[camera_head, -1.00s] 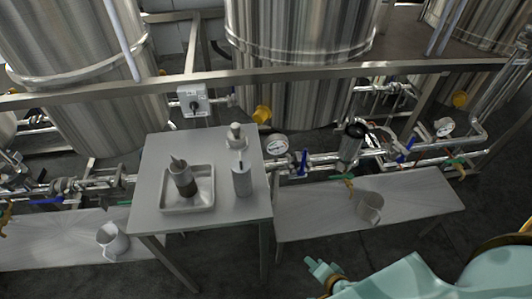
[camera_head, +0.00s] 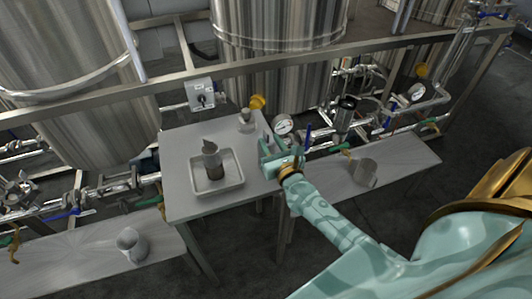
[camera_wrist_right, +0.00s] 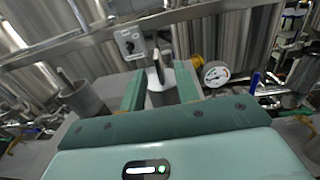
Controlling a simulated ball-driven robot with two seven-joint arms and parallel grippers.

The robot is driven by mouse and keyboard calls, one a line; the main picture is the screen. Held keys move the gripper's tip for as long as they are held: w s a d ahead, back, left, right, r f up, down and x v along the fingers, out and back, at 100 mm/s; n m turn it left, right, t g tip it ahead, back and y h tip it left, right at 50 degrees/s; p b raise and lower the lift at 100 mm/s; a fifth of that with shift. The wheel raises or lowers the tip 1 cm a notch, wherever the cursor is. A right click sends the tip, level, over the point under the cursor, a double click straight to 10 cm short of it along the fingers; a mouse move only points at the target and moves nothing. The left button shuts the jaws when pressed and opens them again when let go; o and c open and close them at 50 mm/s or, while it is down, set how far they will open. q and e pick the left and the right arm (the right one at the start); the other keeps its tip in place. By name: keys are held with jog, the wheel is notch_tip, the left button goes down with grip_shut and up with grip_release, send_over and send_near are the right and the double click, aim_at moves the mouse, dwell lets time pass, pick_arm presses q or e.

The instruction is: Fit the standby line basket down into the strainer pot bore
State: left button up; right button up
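A light grey cylinder with a thin upright handle, seemingly the clean basket (camera_wrist_right: 161,97), stands between the fingers of my right gripper (camera_wrist_right: 160,90) in the right wrist view. The fingers are open, with a small gap on each side. In the head view my right gripper (camera_head: 281,155) is at the table's right edge and hides this cylinder. A similar, browner basket (camera_head: 212,162) stands in the white tray. The strainer pot (camera_head: 344,113), a metal cylinder with a black rim, stands in the pipework to the right. My left gripper is out of view.
The tray (camera_head: 236,187) rests on the grey table (camera_head: 188,213). A pale bottle (camera_head: 246,122) stands at the table's back. Low benches hold a right jug (camera_head: 365,172) and a left jug (camera_head: 131,245).

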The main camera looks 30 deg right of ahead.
aim_at(264, 131)
jog(key=w, duration=0.2)
jog(key=w+d, duration=0.1)
jog(key=w, duration=0.2)
jog(key=shift+w+b, duration=0.35)
jog(key=shift+b, duration=0.05)
jog(key=shift+s, duration=0.1)
jog(key=shift+c, duration=0.3)
grip_shut()
jog(key=shift+r, duration=0.1)
